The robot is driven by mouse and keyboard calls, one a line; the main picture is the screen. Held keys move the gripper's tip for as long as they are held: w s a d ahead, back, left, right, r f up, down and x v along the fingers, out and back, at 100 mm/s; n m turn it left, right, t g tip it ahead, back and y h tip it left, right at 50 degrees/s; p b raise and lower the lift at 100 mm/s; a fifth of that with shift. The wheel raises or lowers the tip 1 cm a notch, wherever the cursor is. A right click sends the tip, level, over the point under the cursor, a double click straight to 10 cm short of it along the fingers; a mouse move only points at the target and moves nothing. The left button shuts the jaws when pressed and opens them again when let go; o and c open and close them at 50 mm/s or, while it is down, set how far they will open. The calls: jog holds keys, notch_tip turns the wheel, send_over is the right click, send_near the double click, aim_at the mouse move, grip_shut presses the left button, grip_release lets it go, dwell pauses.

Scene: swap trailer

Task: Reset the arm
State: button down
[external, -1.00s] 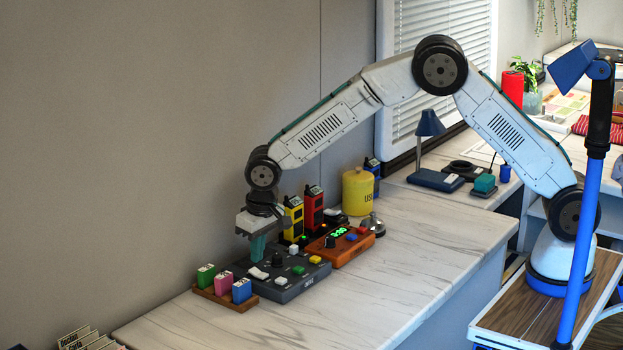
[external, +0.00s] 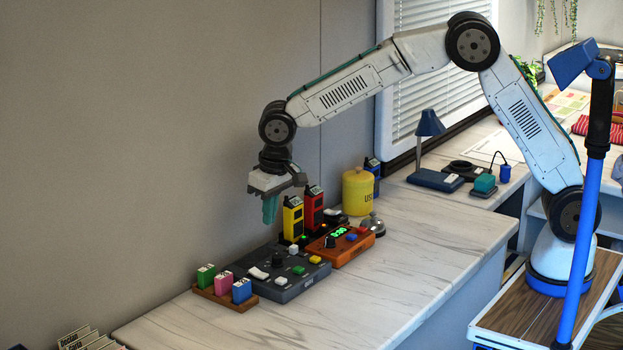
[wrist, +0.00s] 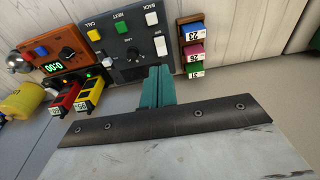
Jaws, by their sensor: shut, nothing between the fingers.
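My gripper (external: 270,209) hangs at the end of my arm with its teal fingers pointing down. It is above the back left part of the dark grey control box (external: 290,285) and touches nothing. The fingers are together and empty; they also show in the wrist view (wrist: 158,86). The control box, with a black knob and several coloured buttons, also shows in the wrist view (wrist: 133,72). My arm reaches over the counter in a raised bend.
An orange timer (external: 352,250) sits right of the control box. Yellow (external: 293,220) and red (external: 314,212) handsets stand behind. A wooden rack (external: 224,298) with coloured blocks is at left. A yellow canister (external: 357,191) and a bell (external: 373,225) stand farther right. The counter's front is clear.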

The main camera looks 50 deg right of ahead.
jog(key=s+d+r, duration=0.4)
jog(key=s+d, duration=0.6)
jog(key=s, duration=0.3)
jog(key=s+d+r, duration=0.4)
jog(key=s+d, duration=0.7)
jog(key=s, duration=0.2)
jog(key=s+d+r, duration=0.4)
jog(key=s+d, duration=0.6)
jog(key=s, duration=0.4)
jog(key=shift+d+r, duration=0.3)
jog(key=shift+d, duration=0.1)
